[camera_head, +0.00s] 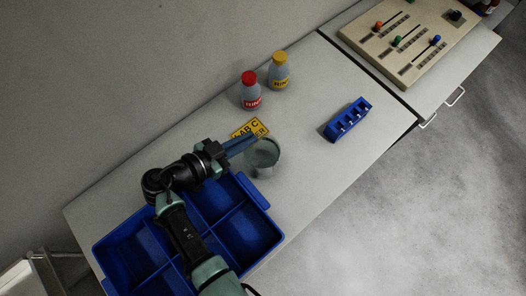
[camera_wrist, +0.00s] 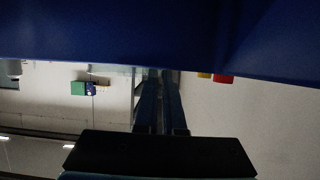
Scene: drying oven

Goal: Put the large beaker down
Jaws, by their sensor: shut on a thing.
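The large beaker (camera_head: 263,160) is a clear glass vessel, just past the right corner of the blue divided bin in the head view. My gripper (camera_head: 248,143) reaches it from the left, its blue fingers shut on the beaker at its upper rim. The beaker looks about upright. I cannot tell whether its base touches the bench (camera_head: 325,100) or hangs slightly above it. In the wrist view my blue fingers (camera_wrist: 159,100) are close together; the beaker is hard to make out there.
The blue divided bin (camera_head: 277,238) lies in front, under my arm. A red-capped bottle (camera_head: 251,92), a yellow-capped bottle (camera_head: 279,72) and a yellow label (camera_head: 249,128) are behind the beaker. A blue rack (camera_head: 347,120) is to the right. Bench between beaker and rack is clear.

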